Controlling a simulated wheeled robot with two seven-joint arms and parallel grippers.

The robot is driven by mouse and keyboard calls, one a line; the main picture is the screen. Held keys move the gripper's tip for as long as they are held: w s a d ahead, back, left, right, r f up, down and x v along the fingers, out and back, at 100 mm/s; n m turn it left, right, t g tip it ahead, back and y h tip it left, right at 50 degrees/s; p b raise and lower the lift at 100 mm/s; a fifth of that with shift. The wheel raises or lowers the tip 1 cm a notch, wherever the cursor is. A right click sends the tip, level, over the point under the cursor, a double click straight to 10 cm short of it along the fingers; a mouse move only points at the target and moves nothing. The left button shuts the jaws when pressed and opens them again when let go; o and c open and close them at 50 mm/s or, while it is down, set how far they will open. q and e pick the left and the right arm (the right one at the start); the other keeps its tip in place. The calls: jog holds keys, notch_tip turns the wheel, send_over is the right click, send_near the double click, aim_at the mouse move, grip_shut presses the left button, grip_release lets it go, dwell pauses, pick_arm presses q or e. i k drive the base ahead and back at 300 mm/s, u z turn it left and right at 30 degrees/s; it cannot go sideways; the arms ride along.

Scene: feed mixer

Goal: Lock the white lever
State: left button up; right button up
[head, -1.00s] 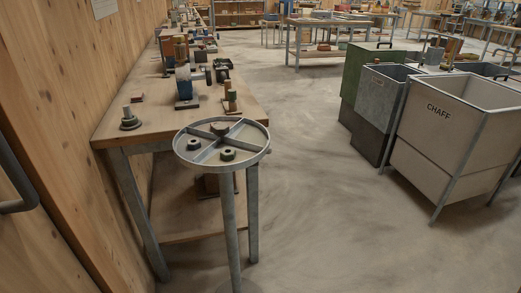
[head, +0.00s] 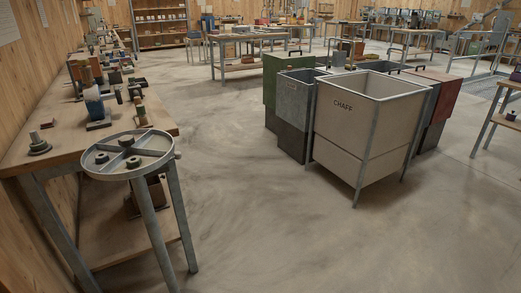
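I cannot make out a white lever in the head view. Neither of my grippers shows in the picture, so I cannot see what they hold or how they stand.
A wooden workbench (head: 75,140) with tools runs along the left wall. A round divided tray on legs (head: 128,172) stands at its near end. A bin marked CHAFF (head: 345,135), a green bin (head: 283,80) and a red bin (head: 437,95) stand right of centre. The floor (head: 225,160) between is clear.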

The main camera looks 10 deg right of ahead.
aim_at(177, 155)
jog(key=z, duration=0.5)
jog(key=i, duration=1.2)
jog(key=u, duration=1.7)
